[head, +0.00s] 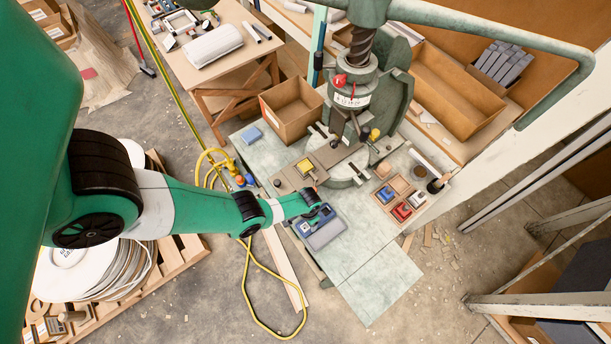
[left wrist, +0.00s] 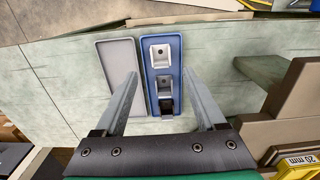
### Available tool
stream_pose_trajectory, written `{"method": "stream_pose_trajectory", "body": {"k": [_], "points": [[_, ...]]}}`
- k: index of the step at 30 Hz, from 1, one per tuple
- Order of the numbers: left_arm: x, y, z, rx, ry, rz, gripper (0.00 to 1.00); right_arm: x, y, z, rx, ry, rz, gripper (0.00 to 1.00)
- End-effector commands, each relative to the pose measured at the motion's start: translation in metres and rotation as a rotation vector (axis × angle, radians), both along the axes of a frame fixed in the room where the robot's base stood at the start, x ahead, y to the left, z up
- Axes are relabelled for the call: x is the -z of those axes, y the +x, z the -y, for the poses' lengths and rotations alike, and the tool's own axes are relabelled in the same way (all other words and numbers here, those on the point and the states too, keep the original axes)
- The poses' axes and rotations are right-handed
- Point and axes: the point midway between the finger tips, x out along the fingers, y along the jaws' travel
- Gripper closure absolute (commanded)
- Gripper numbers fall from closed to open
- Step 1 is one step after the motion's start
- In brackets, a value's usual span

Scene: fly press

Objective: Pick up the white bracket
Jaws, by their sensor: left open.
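A blue tray (left wrist: 176,62) lies on the pale green plate in the left wrist view, with a few white or light grey brackets in it. One white bracket (left wrist: 160,57) sits in its upper half, apart from the others. Another (left wrist: 165,83) sits lower, close to a darker piece near the tray's lower end. My right gripper is not in view.
An empty grey tray (left wrist: 117,75) lies left of the blue one. The fly press (head: 352,100) stands behind, with stepped metal blocks (left wrist: 285,100) at right. A wooden tray (head: 394,183) holds coloured pieces. A cardboard box (head: 290,108) stands at the back. The front plate (head: 380,285) is clear.

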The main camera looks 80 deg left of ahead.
Motion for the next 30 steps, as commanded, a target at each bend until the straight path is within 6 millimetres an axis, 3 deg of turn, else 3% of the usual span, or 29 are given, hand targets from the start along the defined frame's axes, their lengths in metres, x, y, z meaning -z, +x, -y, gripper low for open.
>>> {"method": "stream_pose_trajectory", "body": {"k": [7, 16, 28, 30], "points": [[0.047, -0.006, 0.001, 0.000, 0.000, -0.001, 0.28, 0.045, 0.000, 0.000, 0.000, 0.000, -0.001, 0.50], [0.048, -0.005, 0.001, 0.000, 0.000, 0.000, 0.28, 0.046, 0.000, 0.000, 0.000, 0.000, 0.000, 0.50], [0.048, -0.005, 0.001, 0.000, 0.000, -0.001, 0.99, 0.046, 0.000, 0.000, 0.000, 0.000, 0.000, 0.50], [0.048, -0.005, 0.001, 0.000, 0.000, -0.001, 1.00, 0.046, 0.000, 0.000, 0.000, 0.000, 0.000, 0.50]]}}
